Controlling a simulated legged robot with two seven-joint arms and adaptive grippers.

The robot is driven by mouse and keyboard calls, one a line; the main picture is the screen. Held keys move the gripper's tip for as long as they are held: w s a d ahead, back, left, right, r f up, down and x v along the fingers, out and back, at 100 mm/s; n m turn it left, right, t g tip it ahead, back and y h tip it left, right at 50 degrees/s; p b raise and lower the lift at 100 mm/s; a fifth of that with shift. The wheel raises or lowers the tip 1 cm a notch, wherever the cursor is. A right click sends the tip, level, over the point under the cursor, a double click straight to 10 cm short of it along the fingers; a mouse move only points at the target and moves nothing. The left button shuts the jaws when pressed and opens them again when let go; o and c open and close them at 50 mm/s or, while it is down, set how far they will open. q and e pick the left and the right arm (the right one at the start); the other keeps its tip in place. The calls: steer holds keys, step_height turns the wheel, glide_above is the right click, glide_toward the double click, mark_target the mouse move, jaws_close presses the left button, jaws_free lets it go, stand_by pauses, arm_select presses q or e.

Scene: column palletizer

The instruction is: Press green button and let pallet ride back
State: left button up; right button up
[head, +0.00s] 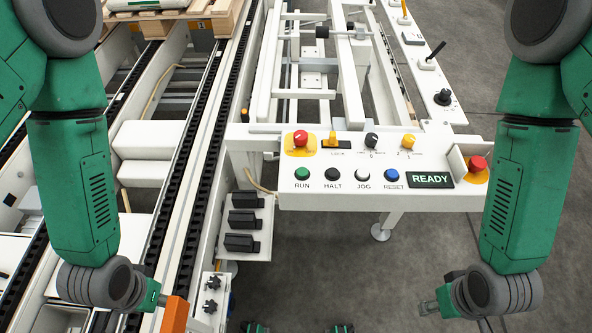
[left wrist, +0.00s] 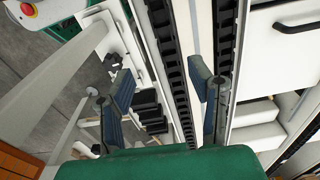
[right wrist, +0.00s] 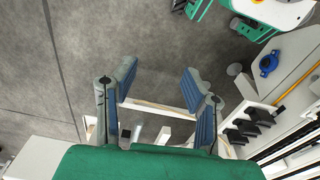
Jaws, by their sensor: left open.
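The green RUN button (head: 302,173) sits at the left of the lower row on the white control panel (head: 330,200). Nothing touches it. A wooden pallet (head: 222,22) carrying a white bag (head: 150,4) shows at the top left, on the conveyor's chain tracks. My left gripper (left wrist: 160,95) is open and empty in the left wrist view, above the conveyor edge; in the head view its fingers are hard to make out. My right gripper (head: 430,307) is below and right of the panel, apart from it. The right wrist view shows its fingers (right wrist: 158,88) spread and empty over the floor.
HALT (head: 333,174), JOG (head: 363,175) and RESET (head: 392,174) buttons stand beside RUN. A READY display (head: 430,178) is lit. Red mushroom buttons sit at the left (head: 300,138) and right (head: 477,163). An orange block (head: 175,313) is near my left wrist.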

steer(key=shift+s+d+f, duration=0.1)
steer(key=shift+d, duration=0.3)
steer(key=shift+c, duration=0.4)
steer(key=c, duration=0.7)
steer(key=shift+a, duration=0.25)
jaws_close()
steer(key=shift+d, duration=0.1)
